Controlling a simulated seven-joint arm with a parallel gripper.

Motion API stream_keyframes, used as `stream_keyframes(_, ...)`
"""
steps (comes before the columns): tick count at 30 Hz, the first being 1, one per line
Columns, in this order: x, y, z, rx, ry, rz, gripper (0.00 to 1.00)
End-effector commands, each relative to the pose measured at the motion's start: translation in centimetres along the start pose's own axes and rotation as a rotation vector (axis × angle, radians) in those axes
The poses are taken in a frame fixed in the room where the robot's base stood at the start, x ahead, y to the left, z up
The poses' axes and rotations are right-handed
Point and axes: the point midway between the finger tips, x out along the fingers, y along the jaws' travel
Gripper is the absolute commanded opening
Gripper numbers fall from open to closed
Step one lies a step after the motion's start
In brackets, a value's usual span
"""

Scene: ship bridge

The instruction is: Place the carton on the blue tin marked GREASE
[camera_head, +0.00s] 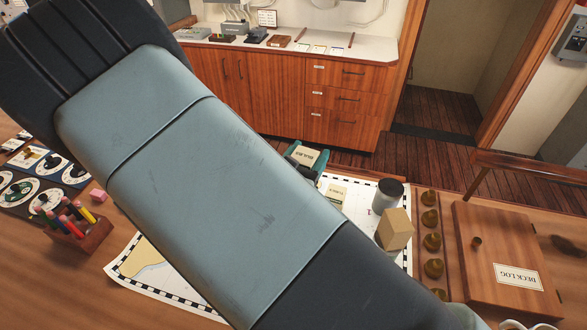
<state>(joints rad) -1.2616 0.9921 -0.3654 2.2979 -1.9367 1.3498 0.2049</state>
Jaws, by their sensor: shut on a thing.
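My arm's large pale link crosses the view and hides much of the desk. A plain tan box-shaped carton (395,229) shows at the right of the chart, close to a grey cylinder with a dark top (386,196). I cannot tell whether anything supports or holds the carton from below. No GREASE marking is legible. A small cream labelled item (338,193) lies on the chart beside my arm.
A row of brass-coloured pieces (432,243) and a wooden DECK LOG box (505,255) occupy the right. A pen holder (82,235) and a pink block (98,196) are at the left. A wooden cabinet (290,90) stands beyond the desk.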

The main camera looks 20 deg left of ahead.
Motion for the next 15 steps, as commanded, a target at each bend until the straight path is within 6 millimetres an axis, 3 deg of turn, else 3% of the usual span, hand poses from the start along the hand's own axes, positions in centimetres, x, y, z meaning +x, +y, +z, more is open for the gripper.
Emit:
stream_keyframes(9,8.9,5.9,-0.3,0.007,0.000,-0.144,0.26)
stream_keyframes(15,13.3,8.5,0.5,0.007,0.017,-0.192,0.26)
